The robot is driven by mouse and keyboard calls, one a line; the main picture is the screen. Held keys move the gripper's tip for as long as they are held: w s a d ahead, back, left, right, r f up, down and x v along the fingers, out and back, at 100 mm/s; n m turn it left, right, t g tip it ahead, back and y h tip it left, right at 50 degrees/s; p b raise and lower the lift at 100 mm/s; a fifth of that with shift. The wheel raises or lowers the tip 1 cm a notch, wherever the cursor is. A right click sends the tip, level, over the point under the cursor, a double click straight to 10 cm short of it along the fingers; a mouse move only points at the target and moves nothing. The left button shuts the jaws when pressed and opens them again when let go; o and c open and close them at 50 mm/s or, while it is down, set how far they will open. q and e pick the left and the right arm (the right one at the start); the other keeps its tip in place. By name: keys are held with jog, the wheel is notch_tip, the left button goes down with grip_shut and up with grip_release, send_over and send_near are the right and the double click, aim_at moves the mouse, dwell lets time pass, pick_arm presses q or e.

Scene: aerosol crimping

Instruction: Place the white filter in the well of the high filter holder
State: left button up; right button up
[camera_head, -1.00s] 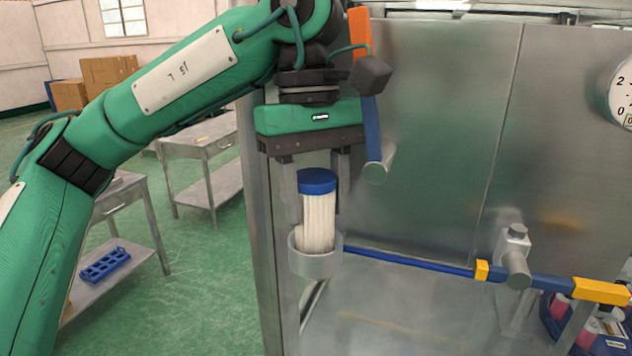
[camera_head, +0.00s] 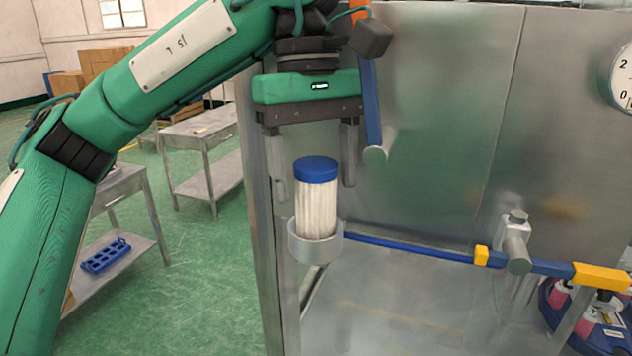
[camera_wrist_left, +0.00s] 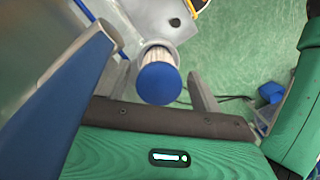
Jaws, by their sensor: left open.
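The white filter (camera_head: 316,205) with a blue cap stands upright in the round grey filter holder (camera_head: 314,250), its lower end inside the ring. My right gripper is in neither view.
A steel cabinet wall (camera_head: 440,120) stands right behind the holder. A blue lever (camera_head: 371,110) hangs close to the gripper's right finger. A blue bar (camera_head: 410,248) runs right from the holder. Steel tables (camera_head: 205,135) stand at the left.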

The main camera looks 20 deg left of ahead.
pick_arm(q)
jog(key=r, duration=0.5)
jog(key=shift+w+a+r, duration=0.25)
jog(key=shift+w+r, duration=0.1)
jog(key=shift+r, duration=0.15)
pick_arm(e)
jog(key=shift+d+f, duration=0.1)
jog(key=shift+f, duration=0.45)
